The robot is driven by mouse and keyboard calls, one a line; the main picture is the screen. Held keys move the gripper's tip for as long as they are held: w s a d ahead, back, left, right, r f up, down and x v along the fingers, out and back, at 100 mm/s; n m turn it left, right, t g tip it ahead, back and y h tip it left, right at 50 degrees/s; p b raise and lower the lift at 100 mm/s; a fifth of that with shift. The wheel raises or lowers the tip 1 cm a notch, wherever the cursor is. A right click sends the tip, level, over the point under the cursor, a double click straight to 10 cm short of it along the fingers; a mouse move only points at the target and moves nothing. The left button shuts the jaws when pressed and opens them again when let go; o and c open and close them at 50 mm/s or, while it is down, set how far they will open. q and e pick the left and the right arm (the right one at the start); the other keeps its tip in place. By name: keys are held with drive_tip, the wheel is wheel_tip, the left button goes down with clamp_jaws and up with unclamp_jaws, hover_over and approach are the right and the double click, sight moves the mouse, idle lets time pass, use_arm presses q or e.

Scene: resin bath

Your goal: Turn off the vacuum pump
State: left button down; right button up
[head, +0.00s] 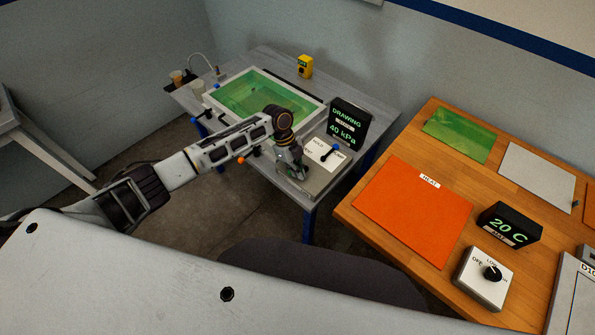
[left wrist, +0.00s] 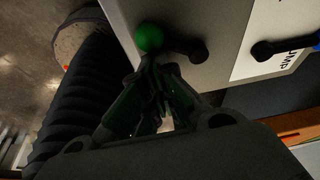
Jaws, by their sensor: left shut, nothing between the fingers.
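The pump panel (head: 318,182) is a pale box on the front corner of the grey bench, with a white label (head: 318,152) partly reading PUMP in the left wrist view (left wrist: 297,50). A black lever with a blue knob (head: 336,148) crosses the label. A second black lever with a green ball knob (left wrist: 149,38) shows in the left wrist view; my gripper hides it in the head view. My left gripper (left wrist: 154,66) is shut and empty, its fingertips just beside the green knob; I cannot tell if they touch. It also shows in the head view (head: 299,174). My right gripper is out of view.
A dark display (head: 346,125) behind the panel reads DRAWING, 40 kPa. A white-framed tray (head: 313,115) of green resin lies behind my left arm. A wooden table (head: 352,205) at right bears an orange heat mat (head: 412,210) and a dial box (head: 480,283).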

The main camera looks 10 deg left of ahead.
use_arm(q)
drive_tip(key=shift+d, duration=0.1)
drive_tip(key=shift+s+d+r+p, duration=0.25)
drive_tip(key=shift+s+d+p, duration=0.25)
drive_tip(key=shift+d, duration=0.25)
drive_tip(key=shift+s+d+r+p, duration=0.2)
drive_tip(key=shift+s+d+p, duration=0.2)
drive_tip(key=shift+d+p, duration=0.3)
drive_tip(key=shift+r, duration=0.25)
drive_tip(key=b+v, duration=0.1)
drive_tip(key=v, duration=0.8)
drive_tip(key=shift+w+b, duration=0.2)
drive_tip(key=shift+b, duration=0.2)
drive_tip(key=shift+r, duration=0.1)
